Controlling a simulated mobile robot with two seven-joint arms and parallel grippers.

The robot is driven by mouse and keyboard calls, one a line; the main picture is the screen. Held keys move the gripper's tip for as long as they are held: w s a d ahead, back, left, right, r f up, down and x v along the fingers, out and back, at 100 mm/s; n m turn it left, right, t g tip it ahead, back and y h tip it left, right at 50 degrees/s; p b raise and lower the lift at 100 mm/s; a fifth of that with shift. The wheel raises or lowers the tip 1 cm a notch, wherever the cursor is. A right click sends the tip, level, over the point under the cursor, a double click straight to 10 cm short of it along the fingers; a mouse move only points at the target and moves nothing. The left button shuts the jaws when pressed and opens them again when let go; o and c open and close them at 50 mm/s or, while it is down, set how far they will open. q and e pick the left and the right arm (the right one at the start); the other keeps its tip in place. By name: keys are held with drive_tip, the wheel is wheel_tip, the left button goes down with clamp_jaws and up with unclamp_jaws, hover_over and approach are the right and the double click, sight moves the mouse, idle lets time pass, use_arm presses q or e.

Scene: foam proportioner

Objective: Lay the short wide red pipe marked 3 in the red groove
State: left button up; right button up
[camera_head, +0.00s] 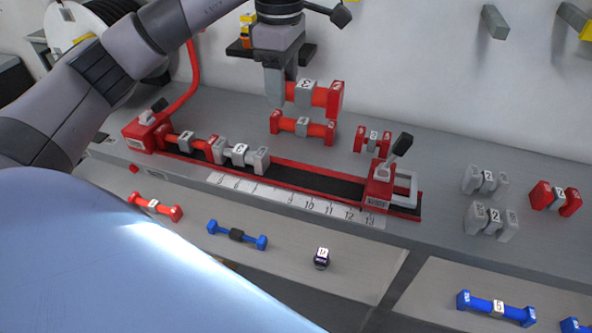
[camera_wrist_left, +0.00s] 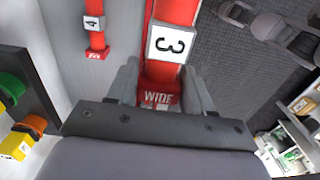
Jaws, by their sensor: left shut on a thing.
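The short wide red pipe marked 3 (camera_head: 319,96) is held in the air by its left end in my left gripper (camera_head: 275,97). In the left wrist view my left gripper (camera_wrist_left: 161,88) is shut on the pipe's red end labelled WIDE (camera_wrist_left: 160,97), with the white 3 label (camera_wrist_left: 171,43) just beyond the fingers. The red groove (camera_head: 313,182) is a long red-edged channel with a black floor, in front of and below the held pipe. A red pipe (camera_head: 186,142) and a grey pipe marked 3 (camera_head: 240,154) lie in its left part. My right gripper is not in view.
A narrower red pipe (camera_head: 302,126) lies behind the groove, below the held one. A red-and-grey clamp (camera_head: 379,184) stands at the groove's right end. A small red piece (camera_head: 372,141) sits behind the groove. Grey pieces (camera_head: 487,181) stand at right. The groove's middle is clear.

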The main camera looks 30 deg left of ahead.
sight(285, 174)
use_arm(q)
wheel_tip(285, 174, down, 18)
drive_tip(key=shift+r+p, duration=0.1)
drive_tip(key=shift+p, duration=0.3)
drive_tip(key=o, duration=1.2)
drive_tip(key=shift+f, duration=0.2)
drive_tip(key=shift+r, duration=0.15)
wheel_tip(285, 174, up, 12)
drive_tip(key=shift+b, duration=0.7)
